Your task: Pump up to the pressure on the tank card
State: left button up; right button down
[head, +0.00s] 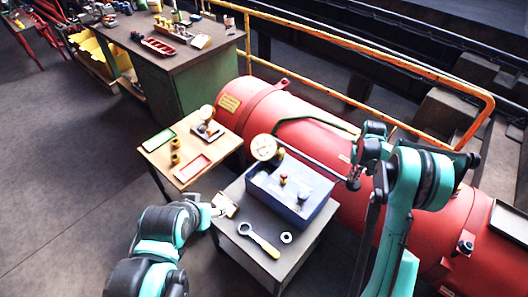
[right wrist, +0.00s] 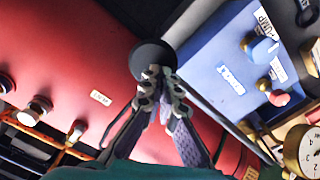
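The blue pump box (head: 290,190) stands on a dark-topped stand, with a round white gauge (head: 264,147) at its back left corner. The gauge is partly in the right wrist view (right wrist: 309,152); I cannot read its needle. A grey lever (head: 318,162) reaches right from the pump to a black knob (right wrist: 152,58). My right gripper (right wrist: 160,82) has its fingers close together at this knob and appears shut on the lever's end. The red tank (head: 320,148) lies behind, with a yellow card (head: 229,103) too small to read. My left gripper (head: 216,210) is beside a small tan card (head: 224,204); its fingers are unclear.
A yellow-handled ring spanner (head: 258,240) and a nut (head: 286,237) lie at the stand's front. A wooden side table (head: 160,158) holds trays and brass pieces. An orange railing (head: 370,52) runs behind the tank. Open floor (head: 70,185) lies left.

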notch_tip(320, 180, down, 6)
jog(key=b, duration=0.4)
jog(key=shift+f, duration=0.1)
notch_tip(320, 180, up, 17)
jog(key=p, duration=0.9)
jog(key=shift+f, duration=0.2)
jog(key=shift+f, duration=0.1)
notch_tip(320, 180, down, 16)
jog(key=b, duration=1.2)
jog(key=shift+a+f, duration=0.1)
jog(key=shift+f, duration=0.1)
notch_tip(320, 180, up, 16)
jog(key=p, duration=0.9)
jog(key=shift+r+p, duration=0.25)
jog(key=shift+p, duration=0.05)
